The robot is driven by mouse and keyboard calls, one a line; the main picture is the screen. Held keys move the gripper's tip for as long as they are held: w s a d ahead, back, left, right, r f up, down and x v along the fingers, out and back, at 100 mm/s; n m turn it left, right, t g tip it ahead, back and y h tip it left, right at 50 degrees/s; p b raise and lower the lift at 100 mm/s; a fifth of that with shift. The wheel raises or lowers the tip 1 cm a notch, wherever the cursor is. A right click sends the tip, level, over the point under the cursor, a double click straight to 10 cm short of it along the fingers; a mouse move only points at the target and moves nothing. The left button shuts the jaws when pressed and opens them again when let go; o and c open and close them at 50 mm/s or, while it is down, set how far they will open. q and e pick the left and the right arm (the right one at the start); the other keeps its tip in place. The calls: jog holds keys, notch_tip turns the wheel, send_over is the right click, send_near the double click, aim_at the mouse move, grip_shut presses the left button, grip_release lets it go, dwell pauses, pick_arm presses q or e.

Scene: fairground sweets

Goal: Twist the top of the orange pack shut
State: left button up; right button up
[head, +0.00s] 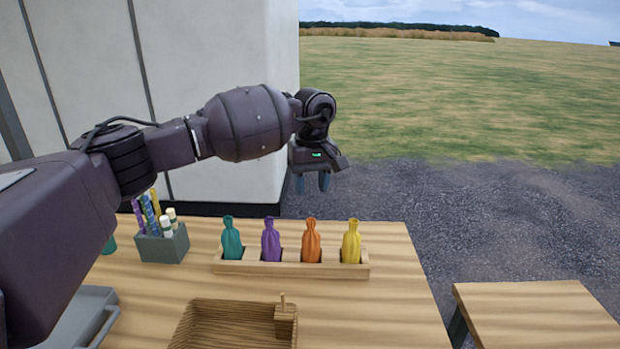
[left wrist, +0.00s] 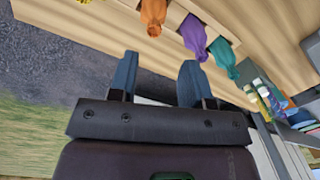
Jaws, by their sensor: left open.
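The orange pack (head: 311,241) stands upright in a wooden rack (head: 220,267) on the table, between a purple pack (head: 271,240) and a yellow pack (head: 351,241). Its upper part is narrow and gathered. In the left wrist view the orange pack (left wrist: 153,14) shows at the top edge, partly cut off. My left gripper (head: 312,183) is open and empty, above and beyond the rack, with its fingers pointing down. In the left wrist view its two blue fingers (left wrist: 157,75) are apart with nothing between them. My right gripper is not in view.
A teal pack (head: 231,239) stands at the rack's left end. A grey-green holder (head: 163,245) with several coloured sticks is left of it. A brown wooden tray (head: 190,326) lies in front, and a grey tray (head: 85,318) at left. A second table (head: 538,315) stands right. A pale wall (head: 210,45) rises behind.

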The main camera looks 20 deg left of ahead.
pick_arm(q)
jog(key=shift+w+a+f+n, duration=0.1)
jog(key=shift+w+n, duration=0.2)
jog(key=shift+n, duration=0.9)
jog(key=shift+w+a+f+n, duration=0.1)
jog(key=shift+w+n, duration=0.15)
jog(key=shift+n, duration=0.95)
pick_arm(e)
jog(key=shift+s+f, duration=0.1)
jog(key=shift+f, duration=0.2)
pick_arm(q)
jog(key=b, duration=0.1)
send_over(311, 220)
jog(key=shift+f, duration=2.4)
notch_tip(311, 220, down, 2)
jog(key=shift+f+b, duration=0.2)
jog(key=shift+b, duration=0.35)
jog(key=shift+f, duration=0.8)
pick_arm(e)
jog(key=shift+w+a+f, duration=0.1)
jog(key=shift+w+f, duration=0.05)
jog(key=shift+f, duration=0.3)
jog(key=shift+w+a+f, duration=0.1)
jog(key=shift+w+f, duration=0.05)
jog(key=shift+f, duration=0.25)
pick_arm(q)
jog(key=shift+c, duration=0.2)
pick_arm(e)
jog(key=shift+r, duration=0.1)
